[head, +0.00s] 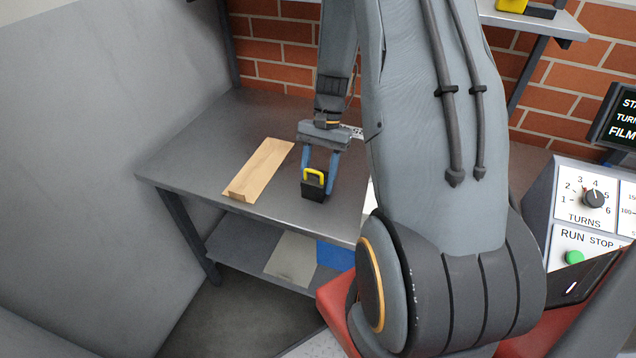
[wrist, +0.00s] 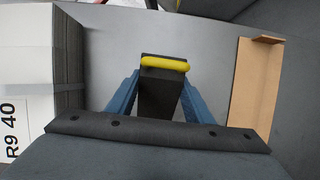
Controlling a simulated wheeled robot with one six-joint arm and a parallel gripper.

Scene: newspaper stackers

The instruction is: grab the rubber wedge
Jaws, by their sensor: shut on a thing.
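The rubber wedge (head: 314,189) is a black block with a yellow handle on top. It is at the grey table, between the two blue fingers of my gripper (head: 319,180). In the wrist view the wedge (wrist: 160,98) shows between the fingers of my gripper (wrist: 158,95), with the yellow handle at its far end. The gripper is shut on the wedge, one finger on each side. I cannot tell whether the wedge's underside touches the table, as its base is hard to make out.
A wooden board with a raised end (head: 258,170) lies left of the wedge on the grey table (head: 200,150). In the wrist view a stack (wrist: 40,70) stands at the left. A lower shelf (head: 235,248) holds flat sheets. A control panel (head: 590,215) is at the right.

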